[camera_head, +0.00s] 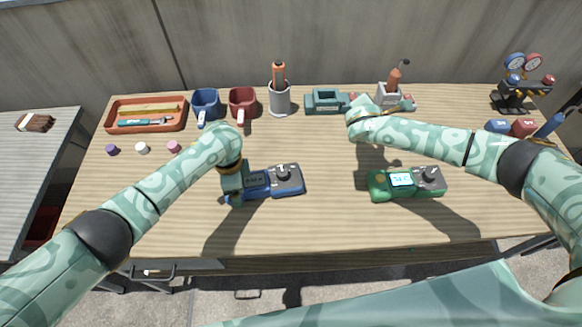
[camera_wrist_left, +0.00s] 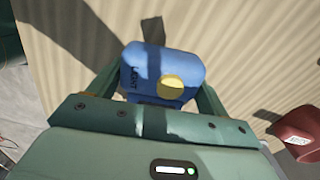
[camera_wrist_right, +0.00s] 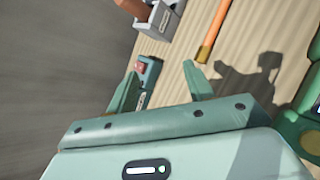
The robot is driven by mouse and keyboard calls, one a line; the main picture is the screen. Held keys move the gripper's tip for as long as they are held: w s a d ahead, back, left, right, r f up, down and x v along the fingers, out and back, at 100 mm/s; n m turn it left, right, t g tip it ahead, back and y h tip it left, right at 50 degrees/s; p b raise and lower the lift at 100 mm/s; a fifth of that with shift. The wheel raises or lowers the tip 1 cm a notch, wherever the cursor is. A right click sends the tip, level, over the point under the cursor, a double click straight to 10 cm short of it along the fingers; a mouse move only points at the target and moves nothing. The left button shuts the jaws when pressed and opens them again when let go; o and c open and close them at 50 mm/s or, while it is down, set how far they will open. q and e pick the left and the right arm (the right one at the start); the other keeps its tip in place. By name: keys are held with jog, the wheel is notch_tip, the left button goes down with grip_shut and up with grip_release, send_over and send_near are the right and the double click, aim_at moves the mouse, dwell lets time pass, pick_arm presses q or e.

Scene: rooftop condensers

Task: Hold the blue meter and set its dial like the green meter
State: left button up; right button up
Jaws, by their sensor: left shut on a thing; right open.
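The blue meter (camera_head: 272,182) lies on the table left of centre, with a dark dial (camera_head: 283,173) at its right end. My left gripper (camera_head: 234,194) is shut on its left end; in the left wrist view the fingers flank the blue end (camera_wrist_left: 150,70) with its yellow button. The green meter (camera_head: 407,184) lies to the right, with a lit screen and a dial (camera_head: 431,175); the dial marks are too small to read. My right gripper (camera_wrist_right: 165,92) is open and empty over the back of the table.
An orange tray (camera_head: 146,115), a blue cup (camera_head: 206,104), a red cup (camera_head: 242,102) and a holder (camera_head: 280,98) line the back. A teal tool (camera_head: 326,101) and grey box (camera_head: 389,95) stand near my right gripper. Gauges (camera_head: 523,85) stand back right. The front middle is clear.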

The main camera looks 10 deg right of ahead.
jog(key=s+a+n+t+y, duration=0.3)
jog(key=a+n+t+y, duration=0.15)
jog(key=a+n, duration=0.35)
jog(key=n+g+y, duration=0.3)
jog(key=n+y, duration=0.8)
jog(key=n, duration=0.3)
send_near(283, 172)
jog(key=shift+h, duration=0.25)
jog(key=x, duration=0.8)
jog(key=shift+w+a, duration=0.25)
jog(key=shift+a, duration=0.1)
jog(key=c, duration=1)
